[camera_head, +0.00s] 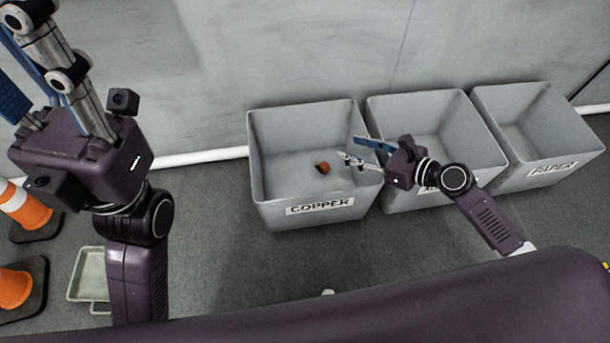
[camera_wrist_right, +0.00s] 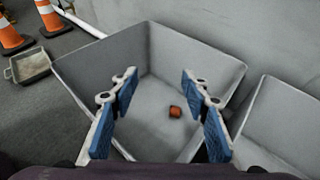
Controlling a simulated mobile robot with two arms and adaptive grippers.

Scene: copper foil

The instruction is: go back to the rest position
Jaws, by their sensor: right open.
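My right gripper (camera_head: 358,150) is open and empty over the right side of the grey bin labelled COPPER (camera_head: 280,195). Its two blue-padded fingers (camera_wrist_right: 160,95) stand well apart in the right wrist view. A small copper-coloured piece (camera_head: 323,168) lies in the COPPER bin; it also shows between and beyond the fingers in the right wrist view (camera_wrist_right: 175,111), apart from them. My left gripper is raised at the upper left of the head view, partly cut off by the frame edge, and whether its fingers are open or shut does not show.
A middle bin (camera_head: 480,168) with its label partly hidden and a PAPER bin (camera_head: 553,150) stand to the right. A wall is behind. Orange and white cones (camera_head: 28,212) and a shallow tray (camera_head: 88,275) are on the floor at left. Floor before the COPPER bin is mostly clear.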

